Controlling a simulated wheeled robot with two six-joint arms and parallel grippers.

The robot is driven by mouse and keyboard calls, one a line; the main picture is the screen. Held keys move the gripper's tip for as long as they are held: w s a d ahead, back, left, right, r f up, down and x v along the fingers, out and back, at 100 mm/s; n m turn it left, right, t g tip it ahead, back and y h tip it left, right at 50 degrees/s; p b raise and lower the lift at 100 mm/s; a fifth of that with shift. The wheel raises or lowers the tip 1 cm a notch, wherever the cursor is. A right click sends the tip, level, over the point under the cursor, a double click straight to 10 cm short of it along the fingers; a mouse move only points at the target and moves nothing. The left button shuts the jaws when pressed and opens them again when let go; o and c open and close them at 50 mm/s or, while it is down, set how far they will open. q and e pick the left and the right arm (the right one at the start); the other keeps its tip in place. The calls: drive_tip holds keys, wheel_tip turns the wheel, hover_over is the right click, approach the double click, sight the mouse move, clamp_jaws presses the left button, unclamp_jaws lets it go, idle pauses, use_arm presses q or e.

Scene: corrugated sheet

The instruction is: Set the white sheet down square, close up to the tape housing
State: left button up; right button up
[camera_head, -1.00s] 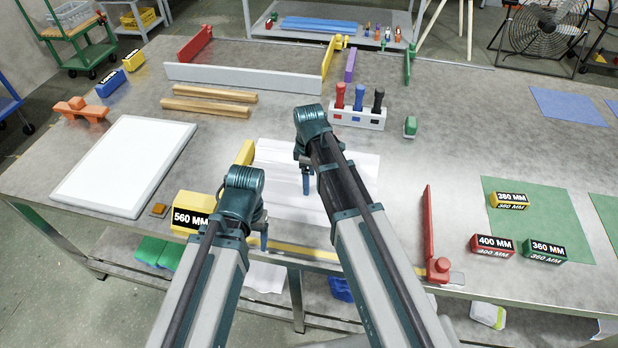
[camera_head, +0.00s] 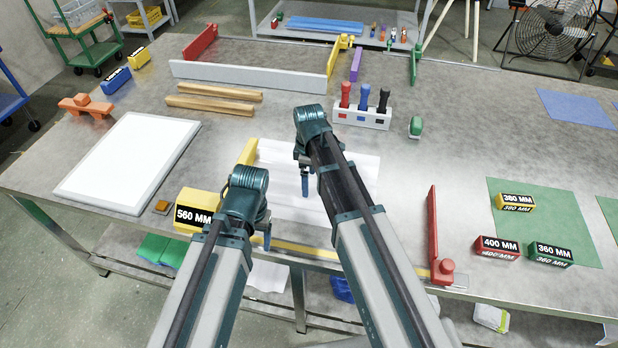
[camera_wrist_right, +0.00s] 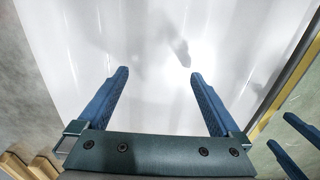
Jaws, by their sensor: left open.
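The white sheet (camera_head: 364,172) lies on the bench under my right arm, which hides part of it. It fills most of the right wrist view (camera_wrist_right: 150,50). My left gripper (camera_head: 262,238) is open near the front edge, between housing and sheet. Whether the fingers touch the sheet is unclear.
A yellow bar (camera_head: 247,152) stands at the sheet's left edge. A red bar (camera_head: 432,225) with a knob (camera_head: 445,268) stands right of the sheet. A white panel (camera_head: 130,160) lies at left. Wooden battens (camera_head: 212,105) and a tool block (camera_head: 360,117) lie behind. Bare bench lies between.

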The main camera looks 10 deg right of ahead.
use_arm(q)
wheel_tip(320, 180, up, 14)
drive_tip(key=p, duration=1.3)
drive_tip(key=shift+p, duration=0.4)
use_arm(e)
wheel_tip(320, 180, up, 14)
use_arm(q)
drive_tip(key=shift+f, duration=0.3)
use_arm(e)
drive_tip(key=shift+f, duration=0.25)
use_arm(q)
wheel_tip(320, 180, down, 13)
drive_tip(key=b, duration=1.3)
use_arm(e)
wheel_tip(320, 180, down, 13)
drive_tip(key=shift+f, duration=0.1)
use_arm(q)
drive_tip(key=shift+r, duration=0.1)
use_arm(e)
drive_tip(key=shift+r, duration=0.2)
